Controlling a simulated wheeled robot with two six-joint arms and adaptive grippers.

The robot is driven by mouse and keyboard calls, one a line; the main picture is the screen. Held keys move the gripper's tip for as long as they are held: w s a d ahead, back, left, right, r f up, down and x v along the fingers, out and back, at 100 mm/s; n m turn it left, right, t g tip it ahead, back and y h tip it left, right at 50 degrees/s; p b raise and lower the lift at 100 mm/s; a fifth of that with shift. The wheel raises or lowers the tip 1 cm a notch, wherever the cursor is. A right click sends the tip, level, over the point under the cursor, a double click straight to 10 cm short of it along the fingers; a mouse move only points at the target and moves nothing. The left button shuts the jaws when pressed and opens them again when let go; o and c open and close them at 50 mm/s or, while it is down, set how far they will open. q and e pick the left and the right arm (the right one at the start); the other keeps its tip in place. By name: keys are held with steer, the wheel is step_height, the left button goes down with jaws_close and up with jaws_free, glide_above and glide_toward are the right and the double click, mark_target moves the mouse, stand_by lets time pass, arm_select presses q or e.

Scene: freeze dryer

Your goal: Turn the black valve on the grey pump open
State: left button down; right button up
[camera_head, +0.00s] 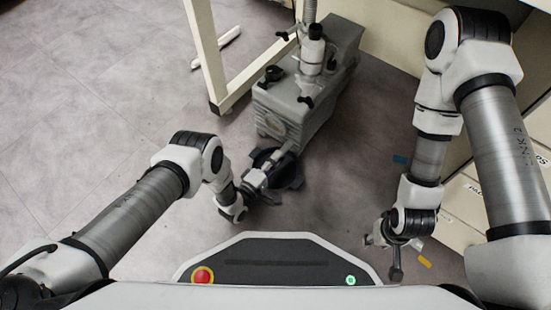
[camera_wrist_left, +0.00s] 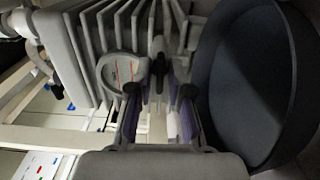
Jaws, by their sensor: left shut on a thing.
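The grey pump (camera_head: 290,103) stands on the floor in the upper middle of the head view. Its ribbed grey body (camera_wrist_left: 95,45) and a round gauge (camera_wrist_left: 122,72) fill the upper left of the left wrist view. The black valve (camera_wrist_left: 158,62) is a small dark handle on the pump's front, between my left fingers. My left gripper (camera_head: 285,151) reaches the pump's lower front, and in the left wrist view (camera_wrist_left: 158,92) it is shut on the valve. In the head view the gripper hides the valve. My right gripper (camera_head: 396,268) hangs apart from the pump at lower right.
A dark round pan-like thing (camera_head: 275,170) lies below my left gripper. It is close on the right in the left wrist view (camera_wrist_left: 245,80). A cream frame leg (camera_head: 207,50) stands left of the pump, and pale cabinets stand right. Floor at left is clear.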

arm_select(q)
steer(key=n, duration=0.7)
steer(key=shift+n, duration=0.4)
steer(key=n, duration=0.4)
steer(key=shift+n, duration=0.3)
steer(key=shift+n+b, duration=0.3)
steer(key=shift+n, duration=1.5)
steer(key=c, duration=1.3)
jaws_free()
